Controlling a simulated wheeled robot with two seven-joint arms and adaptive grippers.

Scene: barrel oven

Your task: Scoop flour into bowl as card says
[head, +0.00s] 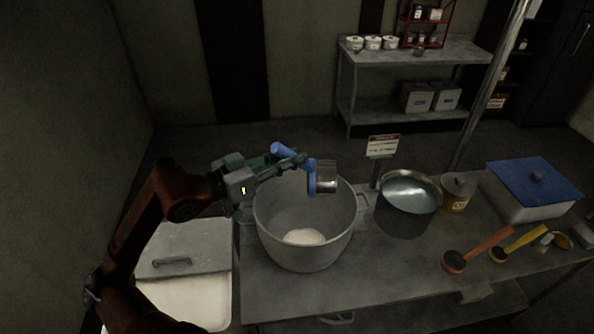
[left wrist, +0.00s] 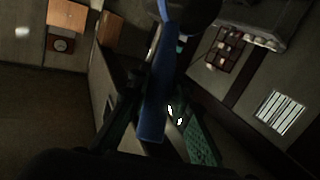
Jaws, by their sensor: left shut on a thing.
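My left gripper (head: 294,160) is shut on the blue handle of a metal scoop (head: 324,178). The scoop is above the large grey bowl (head: 262,232), near its back rim, apart from the flour below. Its cup looks tipped on its side; I cannot tell whether anything is in it. A small white heap of flour (head: 303,237) lies on the bowl's floor. The blue handle (left wrist: 158,90) also shows between the fingers in the left wrist view. The card (head: 383,144) stands on a post behind the bowl, its text too small to read. My right gripper is not in view.
A bin of white flour (head: 185,306) with a grey lid (head: 188,247) is at left. Right of the bowl are a pot of liquid (head: 407,190), a tin (head: 458,192), a blue-lidded box (head: 520,205), an orange-handled scoop (head: 476,250) and a yellow-handled one (head: 519,244).

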